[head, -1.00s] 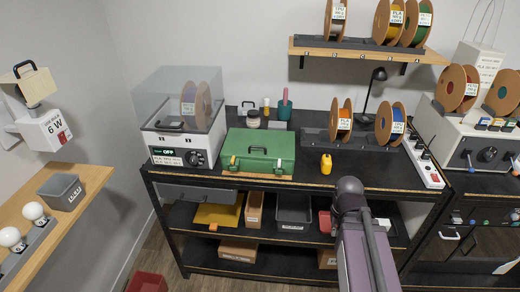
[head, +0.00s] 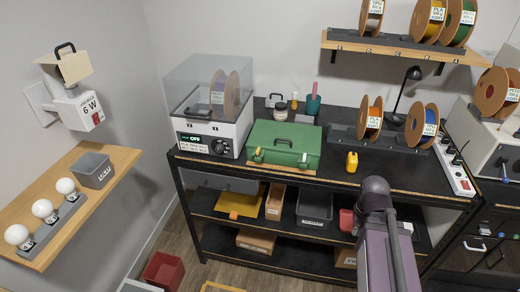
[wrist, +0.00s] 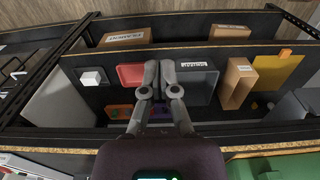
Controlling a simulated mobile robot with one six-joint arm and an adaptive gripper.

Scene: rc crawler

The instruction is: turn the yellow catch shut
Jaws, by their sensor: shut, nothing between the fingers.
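In the wrist view only a corner of the green case (wrist: 290,167) shows at the bottom right. My gripper (wrist: 159,66) is shut and empty, in front of the bench's lower shelves and away from the case. In the head view my arm hides it.
Spools (head: 371,118) stand further right. The lower shelf holds a grey bin (head: 315,208) and boxes. A red bin (head: 163,270) is on the floor.

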